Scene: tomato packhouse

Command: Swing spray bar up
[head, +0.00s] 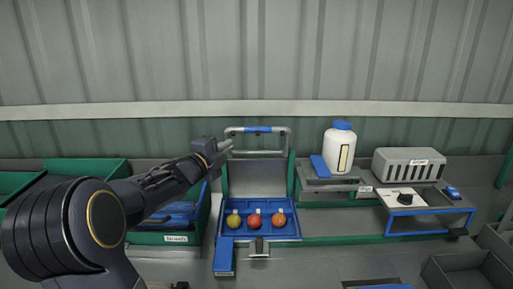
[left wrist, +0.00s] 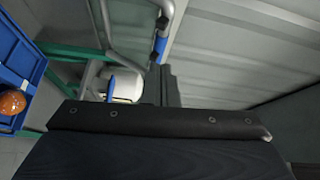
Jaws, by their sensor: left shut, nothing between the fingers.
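The spray bar (head: 270,130) is a grey tube frame with a blue grip in the middle. It stands raised behind and above a blue tray (head: 227,233) that holds three round fruits, yellow, red and orange. My left gripper (head: 222,150) is shut and empty, just below and left of the bar's left end in the head view. In the left wrist view the bar's blue grip (left wrist: 161,46) shows just beyond the shut fingertips (left wrist: 160,80). I cannot tell whether they touch. My right gripper is in neither view.
A white bottle with a blue cap (head: 341,147) stands on a shelf to the right, beside a grey vented box (head: 408,164). A panel with a black knob (head: 405,197) is in front of it. Green-rimmed bins (head: 163,240) stand left. The wall is close behind.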

